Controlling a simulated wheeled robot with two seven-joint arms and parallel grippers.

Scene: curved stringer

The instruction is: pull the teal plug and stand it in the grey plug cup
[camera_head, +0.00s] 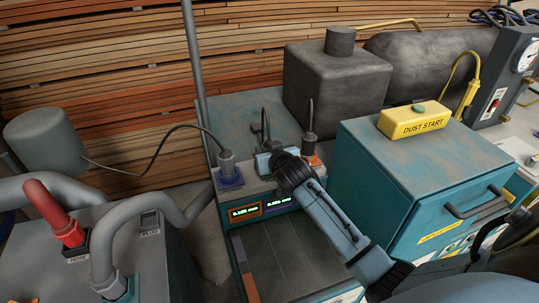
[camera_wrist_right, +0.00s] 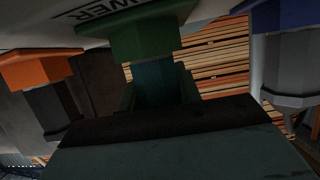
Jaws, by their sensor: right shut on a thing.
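The teal plug (camera_wrist_right: 158,78) is in the middle of the right wrist view, up against the green socket (camera_wrist_right: 140,42) with no clear gap between them. My right gripper (camera_head: 268,161) reaches the panel top in the head view and is shut on the teal plug; its fingers hide most of the plug there. A dark cable rises behind it. The grey plug cup (camera_head: 149,220) seems to be the small square holder with a PLUG label on the left cabinet, and it looks empty. My left gripper is not in view.
A grey plug (camera_head: 227,164) in a blue socket stands left of my gripper, and a dark plug (camera_head: 309,146) in an orange socket stands right. A teal cabinet (camera_head: 420,170) with a yellow DUST START box stands at right.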

